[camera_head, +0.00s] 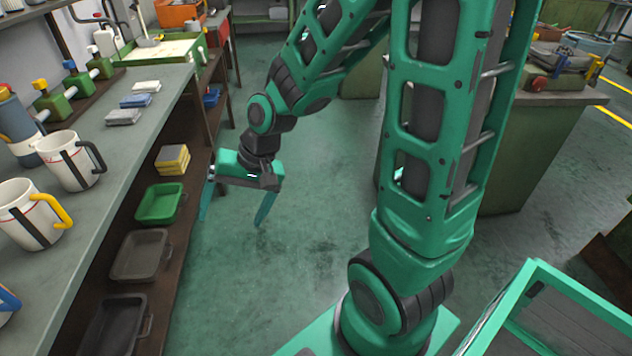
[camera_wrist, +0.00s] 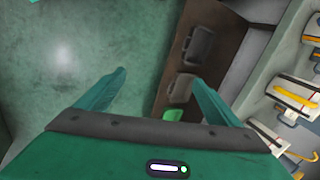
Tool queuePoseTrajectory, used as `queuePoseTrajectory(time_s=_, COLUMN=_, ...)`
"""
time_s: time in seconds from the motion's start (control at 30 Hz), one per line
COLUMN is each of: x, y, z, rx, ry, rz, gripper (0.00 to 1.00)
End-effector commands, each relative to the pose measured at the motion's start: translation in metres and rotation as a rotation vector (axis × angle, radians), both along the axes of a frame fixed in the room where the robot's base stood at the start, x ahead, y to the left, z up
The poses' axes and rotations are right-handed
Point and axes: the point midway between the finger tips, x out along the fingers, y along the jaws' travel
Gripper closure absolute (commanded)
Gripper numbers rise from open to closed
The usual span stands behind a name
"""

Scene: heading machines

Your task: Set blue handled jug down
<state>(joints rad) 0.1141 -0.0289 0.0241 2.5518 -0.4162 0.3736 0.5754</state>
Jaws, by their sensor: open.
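At the lower left edge of the head view, a blue handle (camera_head: 8,301) shows on the grey bench. The rest of that jug is cut off by the frame. My gripper (camera_head: 234,212) hangs over the open floor to the right of the bench and shelf, fingers pointing down. Its two green fingers are spread with nothing between them. In the wrist view, my gripper (camera_wrist: 160,78) is also open and empty. White jugs show at the right of that view, but I cannot make out a blue handle there.
A jug with a yellow handle (camera_head: 30,215) and one with a black handle (camera_head: 70,160) stand on the bench (camera_head: 135,150). The lower shelf holds a green tray (camera_head: 160,203) and dark trays (camera_head: 140,254). The floor (camera_head: 300,190) beside my gripper is clear.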

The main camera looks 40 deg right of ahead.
Motion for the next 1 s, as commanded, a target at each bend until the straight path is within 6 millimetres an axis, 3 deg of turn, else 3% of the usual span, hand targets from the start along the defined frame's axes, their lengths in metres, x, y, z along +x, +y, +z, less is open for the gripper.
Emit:
queuePoseTrajectory(time_s=0.03, x=-0.008, y=-0.031, z=0.009, rx=-0.07, ry=-0.005, rz=-0.003, gripper=0.13)
queuePoseTrajectory(time_s=0.1, x=-0.026, y=-0.073, z=0.019, rx=-0.162, ry=0.014, rz=-0.003, gripper=0.13)
queuePoseTrajectory(time_s=0.2, x=-0.061, y=-0.126, z=0.037, rx=-0.266, ry=0.059, rz=-0.016, gripper=0.13)
queuePoseTrajectory(time_s=0.3, x=-0.101, y=-0.166, z=0.054, rx=-0.329, ry=0.117, rz=-0.037, gripper=0.13)
queuePoseTrajectory(time_s=0.4, x=-0.139, y=-0.192, z=0.068, rx=-0.354, ry=0.172, rz=-0.06, gripper=0.13)
queuePoseTrajectory(time_s=0.5, x=-0.168, y=-0.204, z=0.076, rx=-0.355, ry=0.213, rz=-0.075, gripper=0.13)
queuePoseTrajectory(time_s=0.63, x=-0.188, y=-0.21, z=0.082, rx=-0.349, ry=0.242, rz=-0.086, gripper=0.13)
queuePoseTrajectory(time_s=1.0, x=-0.191, y=-0.211, z=0.082, rx=-0.348, ry=0.247, rz=-0.086, gripper=0.13)
